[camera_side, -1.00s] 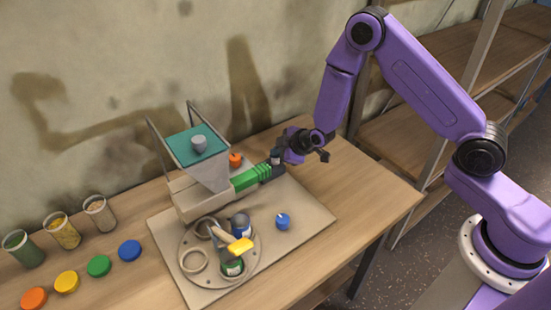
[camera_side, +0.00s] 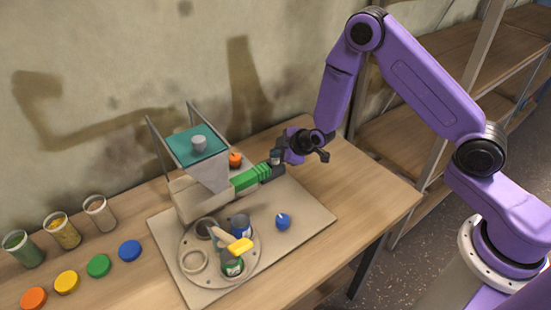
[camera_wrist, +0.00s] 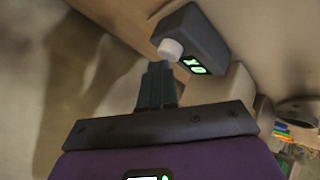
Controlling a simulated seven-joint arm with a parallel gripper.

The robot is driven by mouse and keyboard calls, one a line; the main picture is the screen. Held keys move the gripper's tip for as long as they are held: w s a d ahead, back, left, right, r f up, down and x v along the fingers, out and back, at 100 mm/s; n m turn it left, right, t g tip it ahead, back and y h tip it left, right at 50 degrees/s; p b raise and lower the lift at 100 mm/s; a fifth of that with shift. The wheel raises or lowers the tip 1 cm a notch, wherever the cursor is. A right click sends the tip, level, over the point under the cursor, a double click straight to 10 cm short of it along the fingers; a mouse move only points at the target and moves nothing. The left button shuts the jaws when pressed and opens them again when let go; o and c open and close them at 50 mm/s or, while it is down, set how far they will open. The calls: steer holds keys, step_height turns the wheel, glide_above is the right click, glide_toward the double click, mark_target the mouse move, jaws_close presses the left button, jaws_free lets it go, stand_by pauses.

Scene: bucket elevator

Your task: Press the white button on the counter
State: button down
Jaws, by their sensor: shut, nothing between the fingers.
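In the wrist view, the white button (camera_wrist: 170,48) sticks out of the end of a small dark counter box (camera_wrist: 197,38). The counter's lit green digits (camera_wrist: 194,66) face the camera but are hard to read. My gripper (camera_wrist: 158,70) is shut and empty, with its fingertips just short of or at the button; I cannot tell whether they touch. In the side view my gripper (camera_side: 281,156) is beyond the right end of the green screw housing (camera_side: 250,178). The counter and button are too small and covered to make out there.
A hopper (camera_side: 208,172) with a teal top stands left of my gripper on a beige board (camera_side: 310,215). A round plate (camera_side: 187,262) in front holds cups. A blue knob (camera_side: 283,221) is on the board.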

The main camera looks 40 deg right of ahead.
mark_target(278, 161)
steer(key=shift+r, duration=0.7)
steer(key=shift+r, duration=2.5)
